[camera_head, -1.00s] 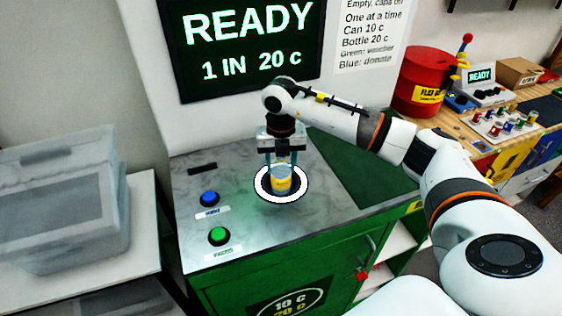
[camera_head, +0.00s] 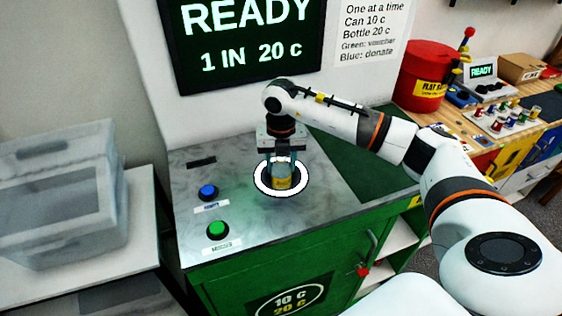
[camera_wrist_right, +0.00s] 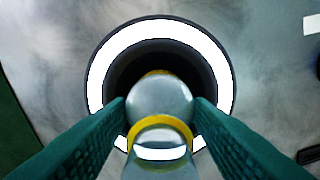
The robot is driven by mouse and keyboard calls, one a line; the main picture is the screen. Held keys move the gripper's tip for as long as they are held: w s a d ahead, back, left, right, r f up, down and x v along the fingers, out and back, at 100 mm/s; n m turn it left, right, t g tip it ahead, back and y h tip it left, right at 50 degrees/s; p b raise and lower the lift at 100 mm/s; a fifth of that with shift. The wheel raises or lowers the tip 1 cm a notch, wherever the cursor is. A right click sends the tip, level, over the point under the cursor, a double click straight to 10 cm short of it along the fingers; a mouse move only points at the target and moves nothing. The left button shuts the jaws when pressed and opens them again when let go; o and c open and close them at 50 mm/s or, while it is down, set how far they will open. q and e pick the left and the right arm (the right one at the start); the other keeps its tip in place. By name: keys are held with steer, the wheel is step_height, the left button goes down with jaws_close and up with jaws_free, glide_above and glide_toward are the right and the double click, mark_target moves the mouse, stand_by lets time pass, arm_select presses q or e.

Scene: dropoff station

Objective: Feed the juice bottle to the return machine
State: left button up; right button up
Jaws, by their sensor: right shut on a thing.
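The juice bottle (camera_head: 281,176), pale with a yellow band, is between the fingers of my right gripper (camera_head: 281,160), which is shut on it. The bottle's lower part is within the white-ringed round opening (camera_head: 262,188) in the return machine's grey top. In the right wrist view the bottle (camera_wrist_right: 160,105) lies between the two green fingers (camera_wrist_right: 160,120), over the dark hole inside the white ring (camera_wrist_right: 97,75). The return machine's screen (camera_head: 250,62) reads READY and 1 IN 20 c. My left gripper is not in view.
A blue button (camera_head: 208,192) and a green button (camera_head: 217,230) sit on the machine top, left of the opening. A grey bin (camera_head: 62,195) stands on a shelf at left. A red drum (camera_head: 425,75) and a wooden bench with small coloured items are at right.

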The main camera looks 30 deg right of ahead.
steer(key=o, duration=1.4)
steer(key=shift+r, duration=0.1)
